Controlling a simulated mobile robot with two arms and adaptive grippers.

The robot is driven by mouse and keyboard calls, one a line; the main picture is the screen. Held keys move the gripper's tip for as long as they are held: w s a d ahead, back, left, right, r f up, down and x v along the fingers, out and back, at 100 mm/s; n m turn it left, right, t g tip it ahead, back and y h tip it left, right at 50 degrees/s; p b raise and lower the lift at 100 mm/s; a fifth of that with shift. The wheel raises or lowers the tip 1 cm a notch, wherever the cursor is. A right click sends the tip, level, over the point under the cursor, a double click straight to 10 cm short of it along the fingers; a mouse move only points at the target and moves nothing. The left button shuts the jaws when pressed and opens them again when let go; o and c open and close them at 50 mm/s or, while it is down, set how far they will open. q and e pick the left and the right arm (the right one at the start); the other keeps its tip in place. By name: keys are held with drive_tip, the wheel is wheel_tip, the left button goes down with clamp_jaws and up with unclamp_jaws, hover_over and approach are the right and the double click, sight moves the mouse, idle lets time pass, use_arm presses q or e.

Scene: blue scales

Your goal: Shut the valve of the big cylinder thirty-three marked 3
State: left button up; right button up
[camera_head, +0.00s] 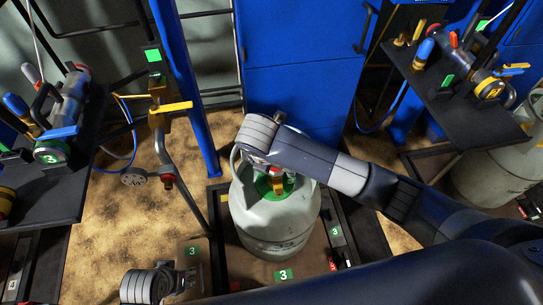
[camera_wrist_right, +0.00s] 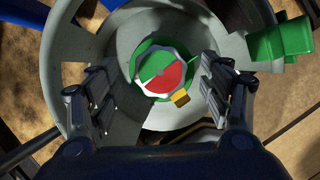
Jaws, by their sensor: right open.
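The big grey cylinder (camera_head: 275,225) stands upright in the middle of the head view, beside green tags marked 3 (camera_head: 283,274). Its valve knob (camera_wrist_right: 160,74) faces the right wrist camera, with a red, green and white top and a green ring around it. A small yellow piece (camera_wrist_right: 181,98) sits at the knob's edge. My right gripper (camera_wrist_right: 160,82) is open, one finger on each side of the knob, with visible gaps. The right arm hides part of the cylinder's top in the head view. My left gripper (camera_head: 148,286) is low at the left, away from the cylinder; its fingers are unclear.
A dark shelf with a valve assembly marked 3 (camera_head: 53,152) is at the left. Another dark shelf (camera_head: 470,115) and a second grey cylinder (camera_head: 495,178) are at the right. A blue post (camera_head: 185,85) and blue cabinet (camera_head: 300,65) stand behind. A pipe with a yellow handle (camera_head: 172,107) is left of the cylinder.

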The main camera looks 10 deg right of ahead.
sight(271, 173)
drive_tip(key=v, duration=0.5)
drive_tip(key=shift+a+r, duration=0.1)
drive_tip(key=shift+r, duration=0.2)
drive_tip(key=shift+v, duration=2.65)
drive_tip(key=shift+s+f, duration=0.1)
drive_tip(key=shift+s, duration=0.05)
